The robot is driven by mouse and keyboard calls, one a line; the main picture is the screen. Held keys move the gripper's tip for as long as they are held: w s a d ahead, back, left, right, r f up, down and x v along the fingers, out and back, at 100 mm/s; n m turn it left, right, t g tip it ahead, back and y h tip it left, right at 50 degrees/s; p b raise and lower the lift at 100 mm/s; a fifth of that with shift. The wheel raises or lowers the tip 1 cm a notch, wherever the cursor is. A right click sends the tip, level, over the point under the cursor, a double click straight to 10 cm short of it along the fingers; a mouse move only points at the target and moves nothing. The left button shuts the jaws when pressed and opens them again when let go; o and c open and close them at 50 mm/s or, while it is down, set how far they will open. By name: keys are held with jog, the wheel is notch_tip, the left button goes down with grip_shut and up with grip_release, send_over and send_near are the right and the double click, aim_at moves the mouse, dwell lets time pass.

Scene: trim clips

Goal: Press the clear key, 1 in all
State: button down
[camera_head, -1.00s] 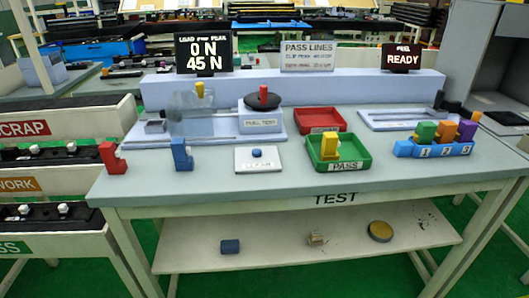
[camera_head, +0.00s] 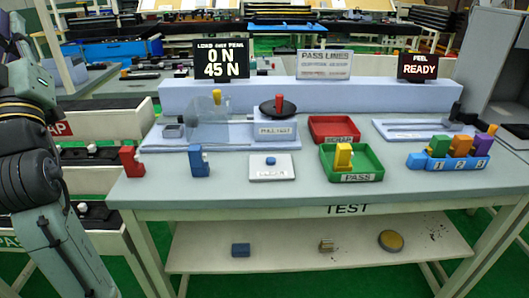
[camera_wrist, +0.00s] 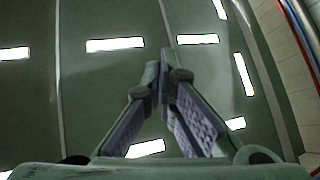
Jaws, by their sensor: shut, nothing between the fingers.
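The clear key is a small blue button (camera_head: 271,160) on a white plate (camera_head: 285,170) near the front of the test bench. The plate's label is small and hard to read. Nothing touches the key in the head view. My gripper (camera_wrist: 161,76) is shut and empty in the wrist view, its fingertips meeting and pointing at a dark ceiling with bright lamps. My arm (camera_head: 40,160) stands at the left edge of the head view, left of the bench and well apart from the key. The gripper itself cannot be made out there.
A red clip (camera_head: 131,161) and a blue clip (camera_head: 199,161) stand left of the key. A green PASS tray (camera_head: 371,170) with a yellow clip is right of it, with a red SCRAP tray (camera_head: 336,139) behind. The display (camera_head: 221,60) reads 0 N, 45 N; another (camera_head: 418,67) reads READY.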

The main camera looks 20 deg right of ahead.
jog(key=w+d+f+m+g+h+p, duration=0.1)
jog(key=w+d+f+m+g+h, duration=0.15)
jog(key=w+d+h, duration=0.4)
jog(key=w+d+f+m+g+h, duration=0.2)
jog(key=w+d+g+h, duration=0.15)
jog(key=d, duration=0.55)
jog(key=m+g+h+p, duration=0.2)
jog(key=m+g+p, duration=0.15)
jog(key=g, duration=1.25)
send_over(268, 158)
notch_tip(268, 158, down, 20)
jog(key=shift+m+b, duration=0.4)
notch_tip(268, 158, down, 7)
jog(key=b, duration=0.7)
jog(key=shift+w, duration=0.1)
jog(key=shift+f, duration=0.8)
jog(key=shift+d+f, duration=0.1)
jog(key=shift+f, duration=0.05)
